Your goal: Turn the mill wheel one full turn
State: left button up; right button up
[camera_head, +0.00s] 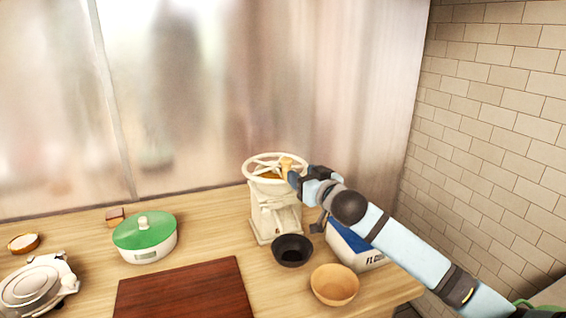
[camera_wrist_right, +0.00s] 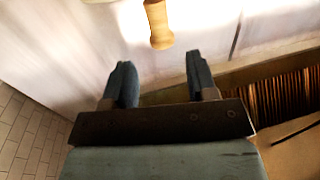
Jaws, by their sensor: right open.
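A cream mill (camera_head: 274,218) stands on the wooden counter near the back wall. Its white spoked wheel (camera_head: 262,158) lies flat on top, with a light wooden handle (camera_head: 286,164) upright at the rim's right side. My right gripper (camera_head: 293,175) is at the handle's right side in the head view. In the right wrist view, the open fingers (camera_wrist_right: 160,66) are empty, and the wooden handle (camera_wrist_right: 159,28) shows just beyond the fingertips, roughly centred between them. Whether a finger touches it I cannot tell. My left gripper is not in view.
A black bowl (camera_head: 292,251) sits at the mill's foot, with a wooden bowl (camera_head: 334,285) in front. A blue and white bag (camera_head: 350,242) stands under my right arm. A green-lidded pot (camera_head: 146,244) and red-brown board (camera_head: 185,293) are left. A brick wall (camera_head: 500,110) bounds the right.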

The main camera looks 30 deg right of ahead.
jog(key=w+p, duration=0.1)
jog(key=w, duration=0.8)
jog(key=shift+w+d, duration=0.2)
jog(key=shift+w, duration=0.2)
jog(key=shift+c, duration=0.3)
jog(key=shift+f, duration=0.1)
grip_shut()
